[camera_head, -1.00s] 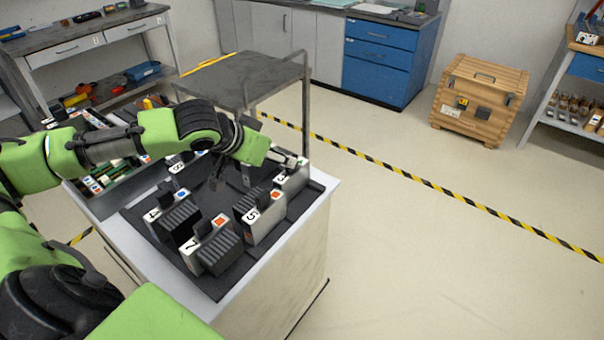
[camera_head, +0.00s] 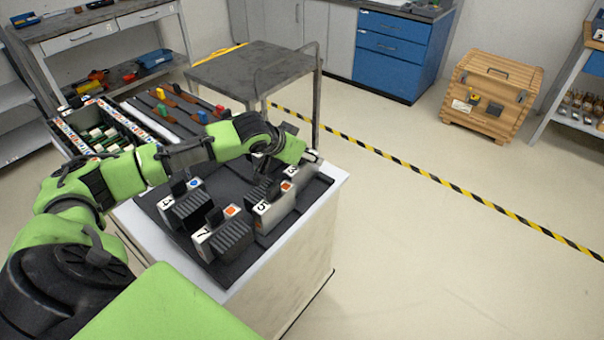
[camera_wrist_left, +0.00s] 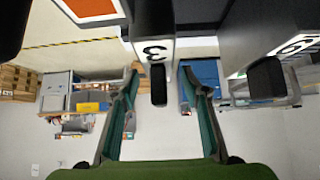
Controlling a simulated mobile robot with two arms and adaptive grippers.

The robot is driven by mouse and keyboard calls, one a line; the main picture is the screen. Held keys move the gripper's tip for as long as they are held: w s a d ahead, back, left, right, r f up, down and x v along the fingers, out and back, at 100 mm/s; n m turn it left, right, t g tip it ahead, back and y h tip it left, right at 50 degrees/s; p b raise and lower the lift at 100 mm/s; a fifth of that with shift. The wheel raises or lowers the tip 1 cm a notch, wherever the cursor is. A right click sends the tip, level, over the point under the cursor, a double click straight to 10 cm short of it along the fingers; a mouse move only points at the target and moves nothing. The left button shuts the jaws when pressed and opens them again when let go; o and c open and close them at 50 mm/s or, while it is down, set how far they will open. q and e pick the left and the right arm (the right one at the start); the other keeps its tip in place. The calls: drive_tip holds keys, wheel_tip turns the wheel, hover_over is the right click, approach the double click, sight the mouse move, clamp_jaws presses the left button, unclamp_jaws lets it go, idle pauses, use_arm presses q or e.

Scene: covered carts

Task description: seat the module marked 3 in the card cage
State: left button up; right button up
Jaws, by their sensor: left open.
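The module marked 3 (camera_head: 303,178) stands at the far right corner of the dark mat on the cart, partly hidden by my left gripper. In the left wrist view its white face with the 3 (camera_wrist_left: 154,50) is in front of the gripper, and its black handle stands between the fingers. My left gripper (camera_wrist_left: 161,104) is open, with a finger on each side of the handle and gaps showing. It also shows in the head view (camera_head: 312,157), over that module. An open box with a colour-marked rim (camera_head: 122,118) and green boards inside, apparently the card cage, stands at the cart's left.
Modules marked 5 (camera_head: 268,214), 7 (camera_head: 226,238) and 4 (camera_head: 184,207) stand close by on the mat. Several coloured-handled tools lie beyond. A grey raised shelf (camera_head: 250,70) with a post stands behind the gripper. Open floor lies right of the cart.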

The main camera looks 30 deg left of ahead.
use_arm(q)
drive_tip(key=shift+x, duration=1.15)
clamp_jaws()
drive_tip(key=shift+r, duration=0.1)
